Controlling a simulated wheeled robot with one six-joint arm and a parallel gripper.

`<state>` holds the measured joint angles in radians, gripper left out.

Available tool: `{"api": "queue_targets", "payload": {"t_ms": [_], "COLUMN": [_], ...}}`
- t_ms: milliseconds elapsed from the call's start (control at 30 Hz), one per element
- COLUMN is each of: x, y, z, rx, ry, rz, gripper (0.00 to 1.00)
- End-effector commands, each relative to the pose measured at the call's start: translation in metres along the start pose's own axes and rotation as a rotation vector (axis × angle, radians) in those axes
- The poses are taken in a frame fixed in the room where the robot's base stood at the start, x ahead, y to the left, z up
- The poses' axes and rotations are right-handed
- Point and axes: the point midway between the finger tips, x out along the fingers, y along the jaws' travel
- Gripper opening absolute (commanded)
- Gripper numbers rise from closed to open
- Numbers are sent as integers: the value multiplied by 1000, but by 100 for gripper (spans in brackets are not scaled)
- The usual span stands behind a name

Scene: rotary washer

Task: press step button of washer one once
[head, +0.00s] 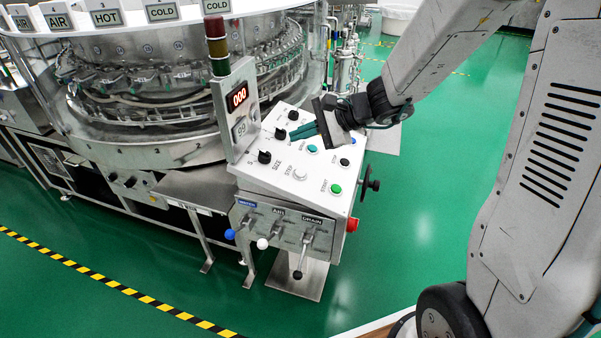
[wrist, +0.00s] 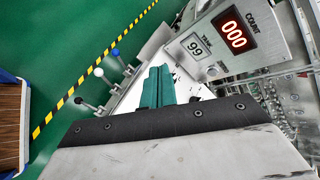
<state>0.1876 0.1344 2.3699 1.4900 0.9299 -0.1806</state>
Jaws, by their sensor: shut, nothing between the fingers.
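The washer's white control panel (head: 318,169) slopes at the centre of the head view. The white step button (head: 300,174) sits on its lower part, beside its STEP label and left of the green START button (head: 335,188). My gripper (head: 292,134) is shut and empty, its teal fingers over the panel's upper part, above and behind the step button in the picture. I cannot tell how far they are from the panel. In the wrist view, the shut fingers (wrist: 158,72) cover much of the panel, and I cannot make out the step button there.
A black STOP button (head: 344,162), teal button (head: 312,149) and black SIZE knob (head: 264,157) share the panel. A display post (head: 237,110) reading 000 and 99 stands at its left. Levers (head: 304,247) and a red knob (head: 352,225) are below. Green floor lies open at right.

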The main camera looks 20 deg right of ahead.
Motion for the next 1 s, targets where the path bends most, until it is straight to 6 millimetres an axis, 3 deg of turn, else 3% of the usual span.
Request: {"api": "queue_targets", "payload": {"t_ms": [33, 100, 200, 300, 433, 767, 1000], "x": [10, 19, 27, 31, 32, 33, 47], "y": [1, 1, 5, 10, 13, 13, 24], "z": [-28, -60, -98, -120, -132, -132, -140], "rx": [92, 200, 320, 392, 429, 430, 432], "ry": [32, 79, 139, 177, 198, 198, 196], "rz": [-43, -102, -166, -202, -221, -222, -221], "gripper": [0, 0, 0, 0, 0, 0, 0]}}
